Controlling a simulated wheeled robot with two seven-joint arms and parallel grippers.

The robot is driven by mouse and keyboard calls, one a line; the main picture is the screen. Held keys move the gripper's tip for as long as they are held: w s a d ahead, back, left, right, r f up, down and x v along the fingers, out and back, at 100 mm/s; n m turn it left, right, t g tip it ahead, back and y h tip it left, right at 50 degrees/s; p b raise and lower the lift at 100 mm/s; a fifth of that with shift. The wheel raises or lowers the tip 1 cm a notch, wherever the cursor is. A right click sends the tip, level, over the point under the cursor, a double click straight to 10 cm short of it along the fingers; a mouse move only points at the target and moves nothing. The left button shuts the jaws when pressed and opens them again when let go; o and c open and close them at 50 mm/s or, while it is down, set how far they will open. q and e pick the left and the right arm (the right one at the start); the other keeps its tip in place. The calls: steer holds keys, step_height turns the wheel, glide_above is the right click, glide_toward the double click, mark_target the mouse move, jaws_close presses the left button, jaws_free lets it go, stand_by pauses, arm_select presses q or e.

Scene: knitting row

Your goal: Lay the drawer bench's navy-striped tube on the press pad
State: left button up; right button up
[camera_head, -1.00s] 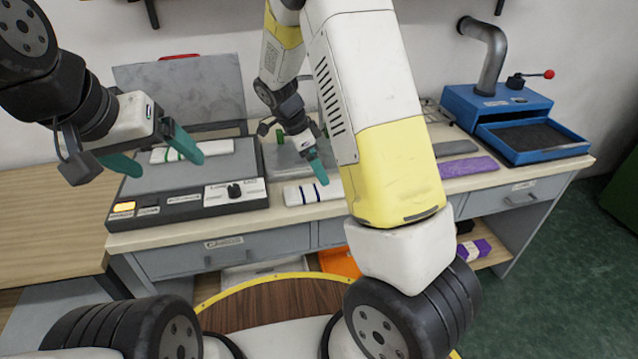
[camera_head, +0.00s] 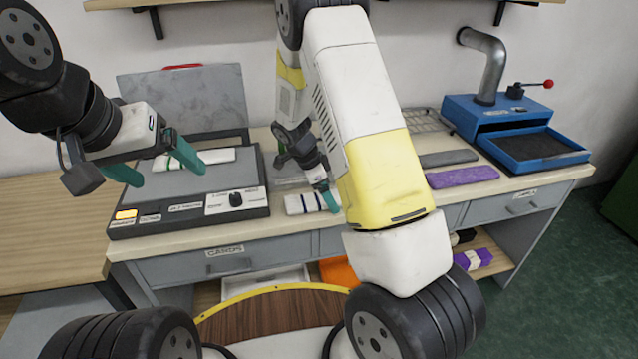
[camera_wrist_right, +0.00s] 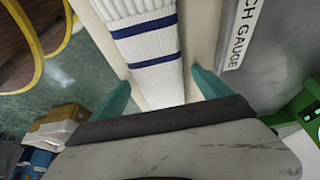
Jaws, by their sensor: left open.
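The white navy-striped tube (camera_head: 298,204) lies on the front of the bench, right of the press. My right gripper (camera_head: 329,198) is down at its striped right end in the head view. In the right wrist view the tube (camera_wrist_right: 152,55) runs between two spread teal fingers (camera_wrist_right: 160,92), with gaps at both sides. The grey press pad (camera_head: 232,180) bears a white tube with a green band (camera_head: 215,156). My left gripper (camera_head: 168,178) is open over the pad's left side, near that tube; whether it touches is unclear.
The press lid (camera_head: 190,100) stands raised behind the pad. A grey strip (camera_head: 448,158) and a purple strip (camera_head: 462,176) lie at the bench's right, near a blue machine (camera_head: 530,148) with a tray. A wire rack (camera_head: 420,121) stands behind.

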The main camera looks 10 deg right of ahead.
steer(key=c, duration=1.3)
steer(key=shift+o, duration=0.2)
steer(key=shift+r, duration=0.1)
